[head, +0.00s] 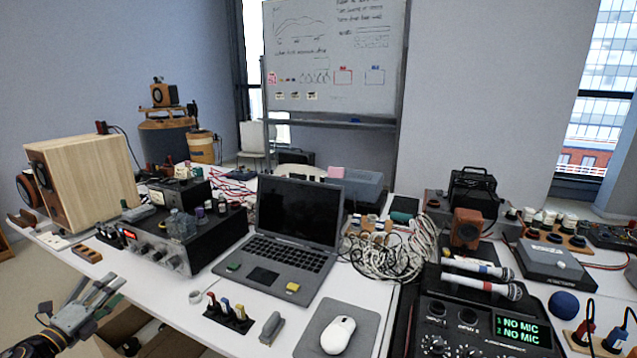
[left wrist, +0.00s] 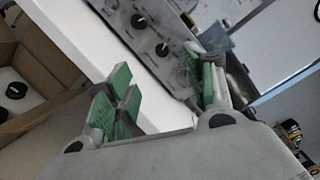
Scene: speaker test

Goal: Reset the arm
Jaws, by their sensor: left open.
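My left gripper (head: 92,300) is at the lower left of the head view, beside the front left edge of the white table (head: 165,300). Its jaws are open and nothing shows between them. In the left wrist view the two green-padded fingers (left wrist: 160,98) stand apart, with the table edge and a knobbed device beyond them. My right gripper is not in view.
A black amplifier (head: 180,240), a laptop (head: 295,225) and a wooden speaker box (head: 88,185) crowd the table. A white mouse (head: 338,335), a cable pile (head: 385,255) and a mixer (head: 470,325) lie to the right. An open cardboard box (left wrist: 40,75) stands below the table edge.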

